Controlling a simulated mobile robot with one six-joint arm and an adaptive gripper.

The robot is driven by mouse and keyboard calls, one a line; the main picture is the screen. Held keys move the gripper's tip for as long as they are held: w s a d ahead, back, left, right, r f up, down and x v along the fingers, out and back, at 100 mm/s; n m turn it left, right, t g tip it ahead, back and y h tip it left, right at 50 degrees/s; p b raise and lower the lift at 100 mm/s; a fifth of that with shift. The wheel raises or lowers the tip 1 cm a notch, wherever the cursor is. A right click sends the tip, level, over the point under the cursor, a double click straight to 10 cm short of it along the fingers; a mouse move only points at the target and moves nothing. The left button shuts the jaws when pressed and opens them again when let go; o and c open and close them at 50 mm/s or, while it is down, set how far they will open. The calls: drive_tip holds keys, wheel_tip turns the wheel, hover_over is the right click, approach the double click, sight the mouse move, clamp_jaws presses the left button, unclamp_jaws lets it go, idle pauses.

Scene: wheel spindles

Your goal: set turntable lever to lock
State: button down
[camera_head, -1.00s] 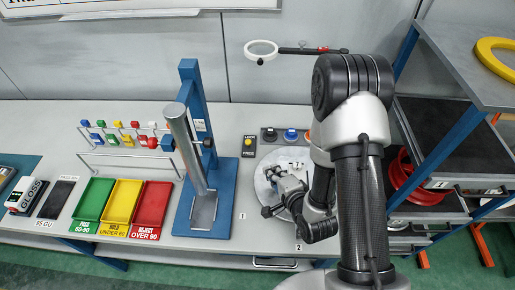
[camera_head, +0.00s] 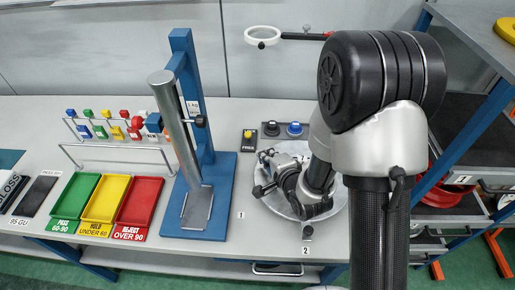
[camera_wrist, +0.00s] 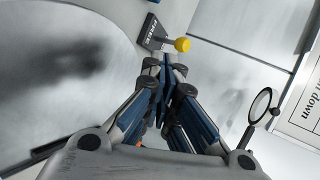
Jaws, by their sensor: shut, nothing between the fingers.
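The turntable lever has a yellow ball knob (camera_head: 248,134) on a small dark plate (camera_head: 249,148) on the bench, just beyond and left of the round grey turntable (camera_head: 325,211). FREE is readable on the plate's near part. The LOCK label is not visible; the knob appears over the far part. In the wrist view the yellow knob (camera_wrist: 182,44) and FREE plate (camera_wrist: 152,34) lie just ahead of the fingertips. My gripper (camera_wrist: 166,66) is shut and empty, above the turntable, short of the knob, with a visible gap. My arm hides part of the turntable.
Black and blue knobs (camera_head: 294,128) stand right of the lever plate. A blue stand with a metal tube (camera_head: 177,125) rises to the left. Green, yellow and red trays (camera_head: 140,201) lie further left. A ring magnifier (camera_head: 262,36) reaches over the back.

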sight(249, 137)
drive_tip(key=x, duration=0.3)
drive_tip(key=r+x, duration=0.1)
drive_tip(key=x, duration=0.1)
drive_tip(key=shift+w+a+b, duration=0.15)
drive_tip(key=shift+w+b, duration=0.2)
drive_tip(key=shift+b, duration=0.05)
drive_tip(key=shift+w+a+r, duration=0.1)
drive_tip(key=shift+w+a, duration=0.05)
drive_tip(key=shift+w, duration=0.25)
drive_tip(key=shift+w+a+r, duration=0.1)
drive_tip(key=shift+w+a, duration=0.1)
drive_tip(key=shift+w, duration=0.25)
drive_tip(key=shift+r, duration=0.1)
drive_tip(key=shift+r+p, duration=0.1)
drive_tip(key=shift+p, duration=0.3)
drive_tip(key=shift+w+p, duration=0.15)
drive_tip(key=shift+p, duration=0.25)
